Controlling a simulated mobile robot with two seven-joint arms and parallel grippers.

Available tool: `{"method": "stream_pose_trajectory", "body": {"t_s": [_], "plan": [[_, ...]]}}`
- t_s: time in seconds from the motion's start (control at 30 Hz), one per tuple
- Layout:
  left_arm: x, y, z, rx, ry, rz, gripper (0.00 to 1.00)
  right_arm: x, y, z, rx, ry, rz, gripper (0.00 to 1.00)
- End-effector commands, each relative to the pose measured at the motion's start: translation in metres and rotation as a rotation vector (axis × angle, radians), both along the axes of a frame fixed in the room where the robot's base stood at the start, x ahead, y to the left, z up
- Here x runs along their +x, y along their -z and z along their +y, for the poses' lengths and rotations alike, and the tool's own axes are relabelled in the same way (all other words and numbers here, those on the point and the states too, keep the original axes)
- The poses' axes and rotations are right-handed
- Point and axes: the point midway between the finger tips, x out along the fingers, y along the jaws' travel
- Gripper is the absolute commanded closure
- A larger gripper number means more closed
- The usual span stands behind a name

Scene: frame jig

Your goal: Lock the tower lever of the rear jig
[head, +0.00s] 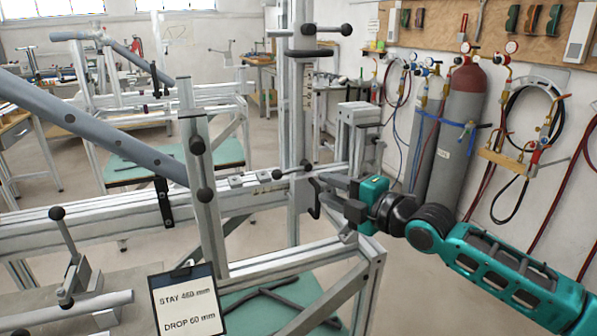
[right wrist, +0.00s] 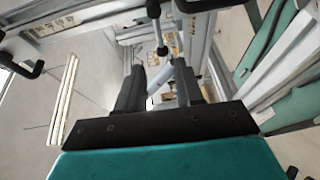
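The near jig has an upright aluminium tower (head: 300,120) in the head view. A short lever with a black ball knob (head: 278,174) sticks out to the left low on this tower. My right gripper (head: 330,193) is just right of the tower's lower part, beside a black hooked handle (head: 315,198). In the right wrist view, my right gripper's fingers (right wrist: 160,78) are apart. A rod with a black knob (right wrist: 162,50) shows beyond and between the fingertips; I see no grip on it. My left gripper is not in view.
A black-knobbed T-handle (head: 325,29) tops the tower. A grey tube (head: 90,125) slopes down to a nearer post (head: 203,190). A sign (head: 186,300) reads STAY 460 mm, DROP 60 mm. Gas cylinders (head: 465,110) stand by the right wall. Another jig (head: 150,95) stands behind.

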Motion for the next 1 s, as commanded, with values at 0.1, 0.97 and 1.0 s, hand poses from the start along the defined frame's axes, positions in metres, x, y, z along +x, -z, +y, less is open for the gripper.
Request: {"method": "stream_pose_trajectory", "body": {"t_s": [0.1,0.97,1.0], "plan": [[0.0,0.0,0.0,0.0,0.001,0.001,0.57,0.007,0.0,0.006,-0.001,-0.001,-0.002,0.64],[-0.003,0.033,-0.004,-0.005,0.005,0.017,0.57,0.095,0.009,0.081,0.0,0.0,0.0,0.64],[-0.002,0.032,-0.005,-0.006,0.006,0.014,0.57,0.096,0.009,0.082,0.0,0.0,-0.001,0.64]]}}
